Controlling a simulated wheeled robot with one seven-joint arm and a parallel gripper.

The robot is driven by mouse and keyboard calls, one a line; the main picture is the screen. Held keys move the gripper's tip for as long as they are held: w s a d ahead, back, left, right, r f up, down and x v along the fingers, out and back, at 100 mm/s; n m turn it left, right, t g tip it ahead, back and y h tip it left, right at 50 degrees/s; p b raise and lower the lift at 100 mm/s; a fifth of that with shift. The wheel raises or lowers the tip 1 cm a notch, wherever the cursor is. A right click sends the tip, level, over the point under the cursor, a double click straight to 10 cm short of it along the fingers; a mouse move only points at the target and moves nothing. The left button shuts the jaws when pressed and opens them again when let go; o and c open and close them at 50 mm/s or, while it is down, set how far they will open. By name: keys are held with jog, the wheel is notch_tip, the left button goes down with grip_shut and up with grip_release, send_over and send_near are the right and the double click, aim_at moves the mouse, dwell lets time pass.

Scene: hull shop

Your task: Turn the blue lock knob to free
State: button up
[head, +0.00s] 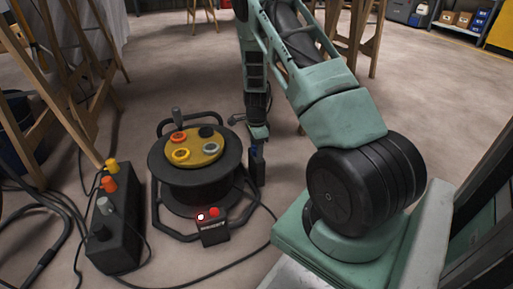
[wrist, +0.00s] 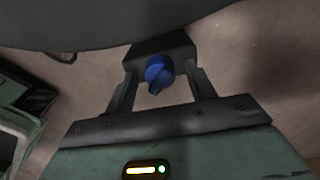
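The blue lock knob (wrist: 158,72) shows in the wrist view on the front of a dark block (wrist: 160,48), beside the underside or edge of a large dark round part. In the head view my gripper (head: 258,137) is low beside the right rim of the black cable reel (head: 195,185), which has a yellow hub plate (head: 200,153). I cannot make out the knob clearly there.
A black box (head: 112,238) with colored plugs stands left of the reel. A small switch box (head: 213,232) with a red button sits at the reel's front. Cables lie on the floor around both. Wooden trestles (head: 70,110) stand at the left. The floor behind the reel is mostly clear.

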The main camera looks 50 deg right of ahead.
jog(key=c, duration=0.9)
jog(key=shift+r+p, duration=0.1)
jog(key=shift+p, duration=0.3)
jog(key=shift+r+n+p, duration=0.1)
jog(key=shift+n+p, duration=0.6)
jog(key=n+p, duration=0.2)
jog(key=p, duration=0.1)
jog(key=shift+r, duration=0.1)
jog(key=n+p, duration=0.5)
jog(key=p, duration=0.1)
jog(key=shift+n, duration=0.3)
jog(key=n+p, duration=0.4)
jog(key=shift+n, duration=0.3)
jog(key=n, duration=0.1)
jog(key=n+p, duration=0.2)
jog(key=n, duration=0.1)
jog(key=shift+f, duration=0.25)
jog(key=shift+n+p, duration=0.3)
jog(key=shift+n, duration=0.1)
